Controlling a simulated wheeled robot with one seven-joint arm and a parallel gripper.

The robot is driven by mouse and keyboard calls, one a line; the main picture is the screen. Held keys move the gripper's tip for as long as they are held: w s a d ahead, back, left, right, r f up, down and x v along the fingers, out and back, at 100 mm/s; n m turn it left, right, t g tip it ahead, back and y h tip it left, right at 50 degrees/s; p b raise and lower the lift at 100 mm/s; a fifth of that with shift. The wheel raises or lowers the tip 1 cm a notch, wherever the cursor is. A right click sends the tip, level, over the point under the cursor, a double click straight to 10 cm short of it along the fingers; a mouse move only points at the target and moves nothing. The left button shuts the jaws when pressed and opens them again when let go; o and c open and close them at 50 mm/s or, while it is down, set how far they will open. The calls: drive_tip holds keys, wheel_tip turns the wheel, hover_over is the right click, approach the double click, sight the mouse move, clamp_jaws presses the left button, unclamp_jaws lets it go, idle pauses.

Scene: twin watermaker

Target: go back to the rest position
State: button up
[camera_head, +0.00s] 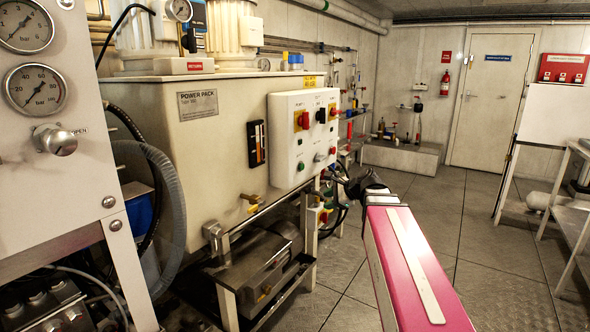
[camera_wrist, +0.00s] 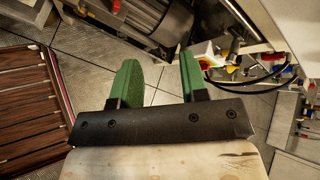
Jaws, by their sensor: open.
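My gripper (camera_wrist: 159,82) shows in the wrist view with two green fingers standing apart. Nothing is between them but tiled floor, so it is open and empty. In the head view my pink and white arm reaches forward at the lower right. Its dark end is beside the front of the power pack (camera_head: 210,130), near the white control box (camera_head: 303,138). The fingers cannot be made out there.
A panel with gauges (camera_head: 36,90) stands close on the left. A metal table (camera_head: 572,205) is at the right. Tiled floor (camera_head: 440,200) is open towards the white door (camera_head: 491,100). In the wrist view, a black cable (camera_wrist: 245,82) lies right of the fingers and a brown slatted panel (camera_wrist: 30,105) lies left.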

drive_tip(key=s+d+f+n+g+h, duration=0.2)
drive_tip(key=s+f+n, duration=0.3)
drive_tip(key=f, duration=0.4)
drive_tip(key=s+d+f+n+g+h, duration=0.2)
drive_tip(key=s+f+n+h, duration=0.2)
drive_tip(key=f, duration=0.5)
drive_tip(key=s+d+f+n+g+h, duration=0.2)
drive_tip(key=s+f+n, duration=0.4)
drive_tip(key=f, duration=0.4)
drive_tip(key=shift+s+d+n+h, duration=0.15)
drive_tip(key=shift+s+n+h, duration=0.1)
drive_tip(key=shift+n+h, duration=0.15)
drive_tip(key=shift+w+r, duration=0.1)
